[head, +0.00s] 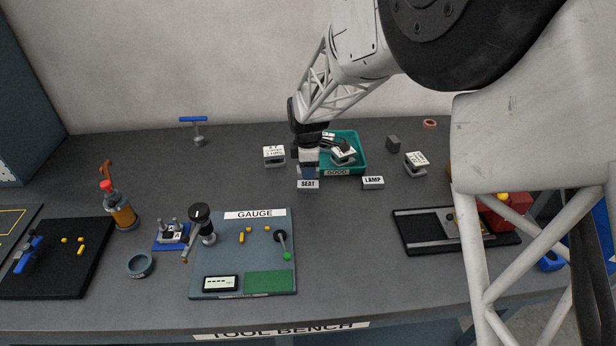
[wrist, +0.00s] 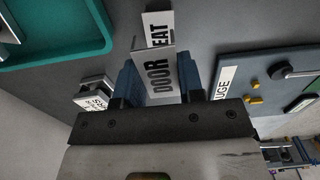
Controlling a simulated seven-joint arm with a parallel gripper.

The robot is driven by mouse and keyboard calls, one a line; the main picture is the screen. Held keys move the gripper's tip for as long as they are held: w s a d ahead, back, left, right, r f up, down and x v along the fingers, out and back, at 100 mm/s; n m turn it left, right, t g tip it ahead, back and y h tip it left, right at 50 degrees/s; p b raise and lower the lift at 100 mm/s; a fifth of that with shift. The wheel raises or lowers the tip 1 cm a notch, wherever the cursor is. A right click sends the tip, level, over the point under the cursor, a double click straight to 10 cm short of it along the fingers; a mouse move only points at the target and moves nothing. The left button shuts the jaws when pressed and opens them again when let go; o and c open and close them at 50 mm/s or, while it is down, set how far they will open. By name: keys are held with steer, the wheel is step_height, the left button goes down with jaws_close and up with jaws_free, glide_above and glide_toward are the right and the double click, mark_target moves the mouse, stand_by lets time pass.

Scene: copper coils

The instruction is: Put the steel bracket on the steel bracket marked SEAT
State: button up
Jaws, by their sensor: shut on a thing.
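My gripper (head: 308,170) points down over the middle of the bench, its blue fingers shut on a steel bracket. In the wrist view this bracket (wrist: 153,80) lies between the fingers and its white face reads DOOR. A white plate marked SEAT (head: 308,185) stands just in front of and below my gripper in the head view. In the wrist view the plate (wrist: 157,29), partly covered by the held bracket, shows only EAT. I cannot tell whether the held bracket touches anything below.
A teal tray marked GOOD (head: 345,172) is behind right, with a bracket (head: 343,153) inside. Labelled brackets stand left (head: 273,155) and right (head: 416,162). A LAMP plate (head: 373,182) is right of SEAT. The GAUGE board (head: 225,262) lies in front left.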

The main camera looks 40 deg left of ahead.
mark_target(308, 184)
steer(key=shift+f, duration=1.75)
steer(key=shift+f, duration=0.1)
steer(key=o, duration=0.9)
step_height(308, 184, up, 12)
steer(key=shift+r, duration=0.1)
